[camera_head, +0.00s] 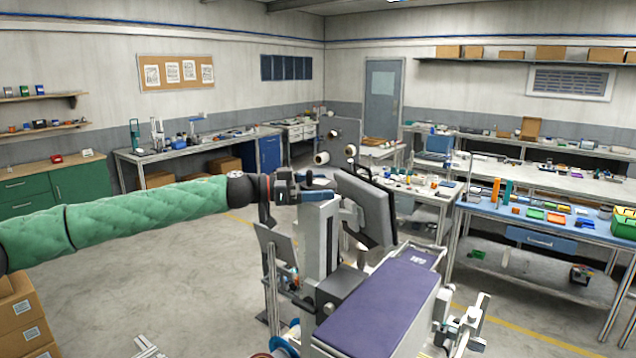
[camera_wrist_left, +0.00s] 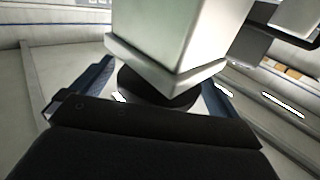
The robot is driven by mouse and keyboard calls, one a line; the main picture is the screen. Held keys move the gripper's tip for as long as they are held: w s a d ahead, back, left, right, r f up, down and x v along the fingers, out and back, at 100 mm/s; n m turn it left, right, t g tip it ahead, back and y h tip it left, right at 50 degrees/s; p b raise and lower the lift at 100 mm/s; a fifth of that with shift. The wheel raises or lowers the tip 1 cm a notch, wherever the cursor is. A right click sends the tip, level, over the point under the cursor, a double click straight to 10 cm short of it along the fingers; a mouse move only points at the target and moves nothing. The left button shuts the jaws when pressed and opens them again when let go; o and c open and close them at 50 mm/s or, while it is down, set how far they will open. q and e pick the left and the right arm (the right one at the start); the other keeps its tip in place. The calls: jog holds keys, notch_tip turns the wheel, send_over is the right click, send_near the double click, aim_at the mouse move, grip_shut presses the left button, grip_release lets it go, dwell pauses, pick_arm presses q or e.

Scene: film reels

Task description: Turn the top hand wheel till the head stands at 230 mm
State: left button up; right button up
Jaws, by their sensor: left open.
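A pale grey machine column (camera_head: 318,238) stands at centre in the head view, with a dark tilted head panel (camera_head: 368,208) at its right. My left gripper (camera_head: 312,190) is at the column top, its arm coming in from the left. In the left wrist view its blue fingers are spread apart (camera_wrist_left: 157,78). A dark round part (camera_wrist_left: 155,90), apparently the top hand wheel, shows between them, partly hidden by the pale column end (camera_wrist_left: 175,35). I cannot tell whether the fingers touch it. No millimetre scale is readable. My right gripper is not in view.
A purple padded bed (camera_head: 385,305) extends toward the front right of the column. A blue workbench (camera_head: 545,225) with coloured trays stands at right. Cardboard boxes (camera_head: 20,315) are stacked at lower left. Open floor (camera_head: 180,270) lies left of the machine.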

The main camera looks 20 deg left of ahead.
pick_arm(q)
jog(key=shift+w, duration=0.1)
jog(key=shift+d, duration=0.2)
jog(key=shift+c, duration=0.3)
jog(key=shift+d, duration=0.1)
jog(key=c, duration=0.7)
jog(key=shift+c, duration=1.1)
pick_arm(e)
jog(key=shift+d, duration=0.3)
pick_arm(q)
jog(key=shift+w+m+g, duration=0.1)
jog(key=shift+m+g, duration=0.2)
jog(key=shift+g, duration=0.1)
